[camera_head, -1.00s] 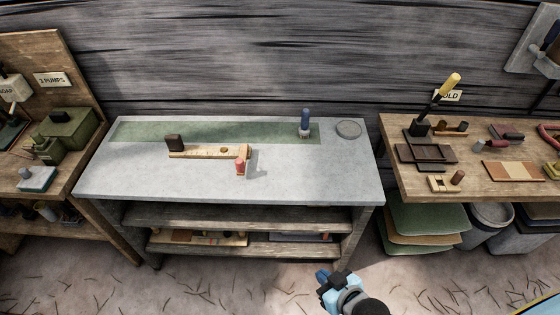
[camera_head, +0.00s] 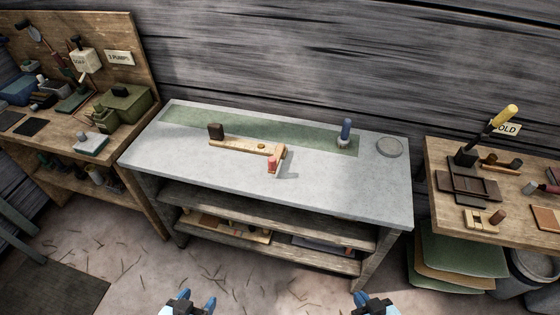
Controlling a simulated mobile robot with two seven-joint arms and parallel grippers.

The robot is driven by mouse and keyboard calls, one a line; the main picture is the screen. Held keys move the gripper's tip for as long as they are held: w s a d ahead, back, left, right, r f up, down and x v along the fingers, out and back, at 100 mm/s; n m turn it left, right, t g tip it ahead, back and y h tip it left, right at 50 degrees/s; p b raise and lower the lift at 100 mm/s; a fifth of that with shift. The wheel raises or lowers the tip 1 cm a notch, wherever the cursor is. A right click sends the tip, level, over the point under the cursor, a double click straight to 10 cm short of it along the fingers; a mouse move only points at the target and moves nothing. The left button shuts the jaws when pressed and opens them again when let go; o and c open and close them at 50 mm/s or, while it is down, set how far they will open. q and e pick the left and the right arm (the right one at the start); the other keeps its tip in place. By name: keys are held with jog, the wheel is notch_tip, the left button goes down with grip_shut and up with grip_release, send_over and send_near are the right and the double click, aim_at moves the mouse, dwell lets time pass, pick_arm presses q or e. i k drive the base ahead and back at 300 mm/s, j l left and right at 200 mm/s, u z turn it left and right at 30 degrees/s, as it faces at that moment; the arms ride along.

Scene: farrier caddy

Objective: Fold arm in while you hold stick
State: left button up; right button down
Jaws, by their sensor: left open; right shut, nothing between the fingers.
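A wooden stick (camera_head: 235,145) lies on the grey workbench top. A dark block (camera_head: 216,131) stands at its left end. At its right end a short wooden arm (camera_head: 278,158) juts out at an angle towards the front, with a red piece (camera_head: 272,164) near its tip. My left gripper (camera_head: 195,301) is at the bottom edge, open and empty, in front of and below the bench. My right gripper (camera_head: 366,298) is at the bottom edge further right, shut with nothing in it. Both are well apart from the stick.
The grey workbench (camera_head: 330,195) has a green strip (camera_head: 260,131), a blue-handled tool (camera_head: 346,132) and a round grey disc (camera_head: 389,147). Wooden benches with tools stand left (camera_head: 150,130) and right (camera_head: 520,215). The bench top's front part is clear.

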aim_at(273, 162)
jog(key=i+j+z, duration=0.1)
jog(key=j, duration=0.25)
jog(key=i+j+z, duration=0.1)
jog(key=i+j, duration=0.15)
jog(key=j, duration=0.15)
jog(key=i+j+z, duration=0.1)
jog(key=j, duration=0.3)
jog(key=i+j+z, duration=0.1)
jog(key=j, duration=0.3)
jog(key=i+j+z, duration=0.1)
jog(key=i+j, duration=0.15)
jog(key=j, duration=0.15)
